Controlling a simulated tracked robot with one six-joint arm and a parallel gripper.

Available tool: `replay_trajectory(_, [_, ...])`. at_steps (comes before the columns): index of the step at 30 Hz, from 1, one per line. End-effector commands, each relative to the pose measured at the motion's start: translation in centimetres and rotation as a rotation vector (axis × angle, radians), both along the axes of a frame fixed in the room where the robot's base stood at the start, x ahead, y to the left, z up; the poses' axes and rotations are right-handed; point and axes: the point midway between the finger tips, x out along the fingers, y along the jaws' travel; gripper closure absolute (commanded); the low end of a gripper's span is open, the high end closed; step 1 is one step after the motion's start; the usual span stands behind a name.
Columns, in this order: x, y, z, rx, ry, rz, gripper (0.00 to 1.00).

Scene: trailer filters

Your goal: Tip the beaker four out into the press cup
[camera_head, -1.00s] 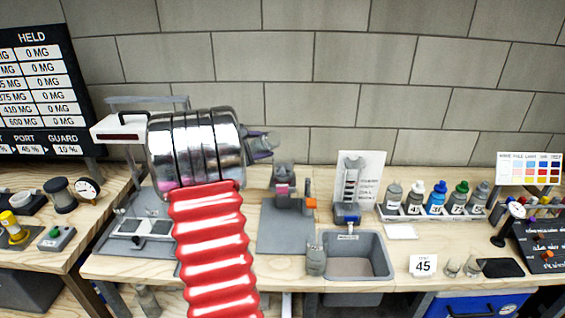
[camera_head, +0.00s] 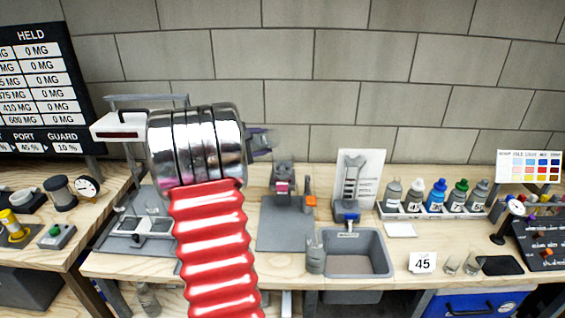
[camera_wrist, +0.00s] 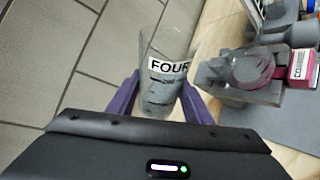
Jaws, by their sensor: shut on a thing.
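My gripper (camera_wrist: 161,84) has its two purple fingers shut on beaker four (camera_wrist: 168,92), a clear beaker with a FOUR label and printed marks. It holds something greyish low down. In the head view my gripper (camera_head: 260,143) shows beyond the chrome wrist, raised above the bench; the beaker is not clear there. The press (camera_head: 283,188) stands below and to the right, on a grey mat. In the wrist view a round purple-pink part in a grey holder (camera_wrist: 250,70) lies right of the beaker, apart from it. I cannot tell whether it is the press cup.
A sink (camera_head: 355,255) is right of the mat (camera_head: 284,230). A balance-like device (camera_head: 150,225) is at the left. The tiled wall rises behind the bench.

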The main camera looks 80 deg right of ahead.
Motion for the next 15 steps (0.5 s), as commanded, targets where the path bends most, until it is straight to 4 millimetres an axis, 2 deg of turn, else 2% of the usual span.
replay_trajectory(15, [0.12,-0.02,0.61,-0.038,-0.059,0.002,0.82])
